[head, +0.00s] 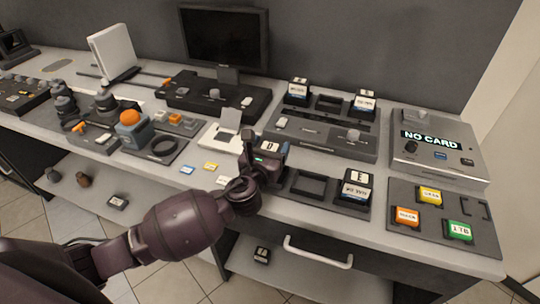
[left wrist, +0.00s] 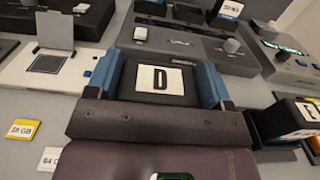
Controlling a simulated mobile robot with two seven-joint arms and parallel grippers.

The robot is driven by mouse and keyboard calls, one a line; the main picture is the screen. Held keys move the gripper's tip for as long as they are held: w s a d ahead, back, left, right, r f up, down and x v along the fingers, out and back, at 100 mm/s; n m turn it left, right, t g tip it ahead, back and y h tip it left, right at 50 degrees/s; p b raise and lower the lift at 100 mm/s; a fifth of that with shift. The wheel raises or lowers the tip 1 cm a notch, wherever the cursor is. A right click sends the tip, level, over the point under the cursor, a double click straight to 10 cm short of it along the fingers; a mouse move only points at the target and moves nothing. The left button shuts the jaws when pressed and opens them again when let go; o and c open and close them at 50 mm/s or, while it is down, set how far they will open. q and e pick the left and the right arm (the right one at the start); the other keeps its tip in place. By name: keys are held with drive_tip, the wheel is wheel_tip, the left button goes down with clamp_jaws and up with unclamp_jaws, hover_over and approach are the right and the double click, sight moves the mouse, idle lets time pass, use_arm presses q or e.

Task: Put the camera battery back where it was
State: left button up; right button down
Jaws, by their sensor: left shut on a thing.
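My left gripper (head: 265,160) is shut on a dark camera battery (head: 270,146) with a white "D" label. In the left wrist view the battery (left wrist: 160,82) sits between the two blue fingertips of the gripper (left wrist: 158,88). It is over or at the left end of a dark tray; whether it touches the tray is hidden. Right of it the tray has an empty square slot (head: 310,185) and a battery labelled "E" (head: 355,188). The charger (head: 322,138) behind holds two batteries (head: 297,91) (head: 364,103) with an empty bay (head: 328,103) between them. My right gripper is not in view.
A card reader box (head: 436,145) reading "NO CARD" stands at the right. In front of it a tray (head: 482,235) holds orange, yellow and green cards. Small cards (head: 211,166) and an open white device (head: 221,135) lie left of the gripper. A drawer handle (head: 318,252) juts out below.

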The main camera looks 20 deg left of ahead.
use_arm(q)
drive_tip(key=shift+f, duration=1.25)
drive_tip(key=shift+f, duration=0.1)
drive_tip(key=o, duration=1.3)
drive_tip(key=shift+f+b, duration=0.1)
drive_tip(key=shift+b, duration=0.2)
